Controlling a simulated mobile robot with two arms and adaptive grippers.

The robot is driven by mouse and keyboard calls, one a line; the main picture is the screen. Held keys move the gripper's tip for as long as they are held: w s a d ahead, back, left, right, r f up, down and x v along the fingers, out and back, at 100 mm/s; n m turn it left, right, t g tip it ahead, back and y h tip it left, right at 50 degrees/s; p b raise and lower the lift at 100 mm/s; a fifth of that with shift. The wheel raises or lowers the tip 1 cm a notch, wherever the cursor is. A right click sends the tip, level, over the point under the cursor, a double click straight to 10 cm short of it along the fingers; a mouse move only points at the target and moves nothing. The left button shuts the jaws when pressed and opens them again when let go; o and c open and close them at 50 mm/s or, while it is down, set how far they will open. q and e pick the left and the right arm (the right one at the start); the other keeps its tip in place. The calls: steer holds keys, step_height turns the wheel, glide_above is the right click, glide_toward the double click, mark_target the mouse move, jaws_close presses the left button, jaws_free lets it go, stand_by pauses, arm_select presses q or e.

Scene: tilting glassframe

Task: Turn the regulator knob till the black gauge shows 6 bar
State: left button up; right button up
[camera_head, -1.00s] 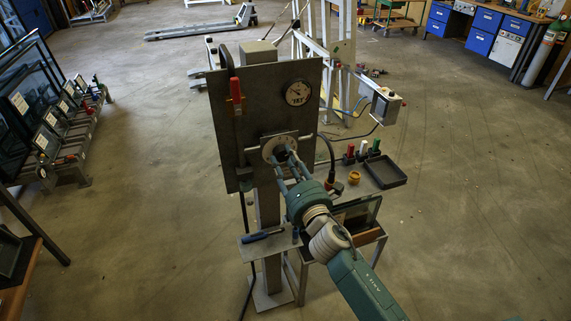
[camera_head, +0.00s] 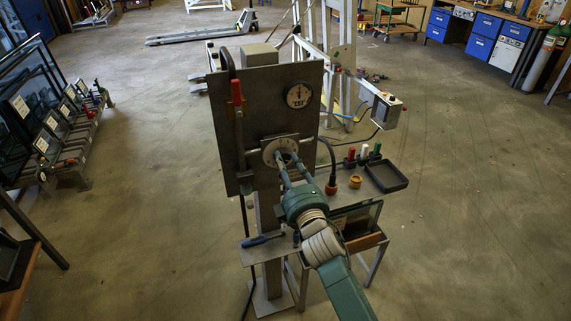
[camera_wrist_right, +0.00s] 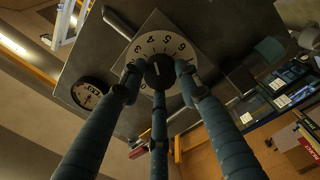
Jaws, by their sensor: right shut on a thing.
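The regulator knob (camera_wrist_right: 157,70) is black with a white mark, at the centre of a white numbered dial (camera_wrist_right: 166,46) in the right wrist view. The dial (camera_head: 268,151) also shows on the grey panel in the head view. My right gripper (camera_wrist_right: 158,78) has its fingers closed around the knob; they hide part of the dial. The black-rimmed gauge (camera_head: 299,96) sits at the panel's upper right, its needle pointing about straight up. The gauge (camera_wrist_right: 88,94) also shows in the right wrist view, too small to read. My left gripper is not in view.
The grey panel (camera_head: 233,138) stands on a post, with a red-handled lever (camera_head: 236,92) at its left. A small stand with a black tray (camera_head: 386,177) and coloured handles is at the right. A blue-handled tool (camera_head: 262,240) lies on the shelf below.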

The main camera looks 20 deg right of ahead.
steer(key=m, duration=0.3)
steer(key=shift+d+r, duration=0.2)
steer(key=shift+r, duration=0.1)
steer(key=m+p, duration=0.1)
steer(key=m, duration=0.2)
steer(key=shift+m+h+p, duration=0.3)
steer(key=shift+m, duration=0.1)
steer(key=m, duration=0.1)
steer(key=m+p, duration=0.1)
steer(key=m, duration=0.1)
steer(key=shift+a+f+m+g, duration=0.1)
steer(key=shift+f+m+g, duration=0.2)
steer(key=shift+m, duration=0.1)
steer(key=shift+f+m, duration=0.2)
steer(key=shift+m, duration=0.2)
steer(key=o, duration=1.2)
